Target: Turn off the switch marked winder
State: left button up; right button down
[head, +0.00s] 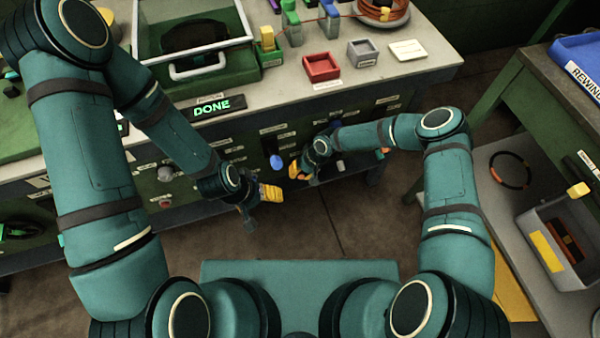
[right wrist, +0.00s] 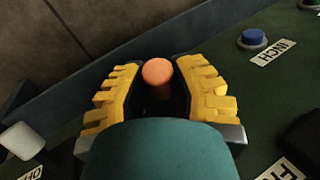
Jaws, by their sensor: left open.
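The switch marked winder cannot be picked out by its label, as no readable "winder" marking shows. In the right wrist view an orange-tipped lever or knob (right wrist: 158,72) stands out from the dark green panel (right wrist: 262,95). My right gripper (right wrist: 160,85) has its yellow fingers spread on either side of it, with a dark gap visible; contact is not seen. In the head view my right gripper (head: 298,171) is close to the green front panel (head: 237,148). My left gripper (head: 268,194) is open and empty in front of the panel, to the lower left of the right one.
A blue button (right wrist: 252,39) has an INCH label (right wrist: 273,52). A DONE display (head: 212,106) is at the bench edge. A side table with a grey bin (head: 545,262) stands right.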

aim_at(300, 178)
jog(key=shift+s, duration=0.1)
dwell(0.3)
jog(key=t+p, duration=0.1)
jog(key=f+t+p, duration=0.1)
jog(key=p, duration=0.1)
jog(key=shift+s+n+y, duration=0.2)
jog(key=shift+n+y, duration=0.1)
jog(key=shift+y, duration=0.1)
jog(key=shift+f+t+p, duration=0.25)
jog(key=shift+t+p, duration=0.2)
jog(key=shift+t, duration=0.25)
jog(key=shift+f+y, duration=0.2)
jog(key=shift+y, duration=0.1)
jog(key=shift+f+n+t+y+b, duration=0.35)
jog(key=shift+f+t, duration=0.2)
jog(key=shift+t, duration=0.55)
jog(key=shift+w+f+n+t+y+b, duration=0.15)
jog(key=shift+f+n+t+y+b, duration=0.15)
jog(key=shift+t+b, duration=0.3)
jog(key=shift+r, duration=0.1)
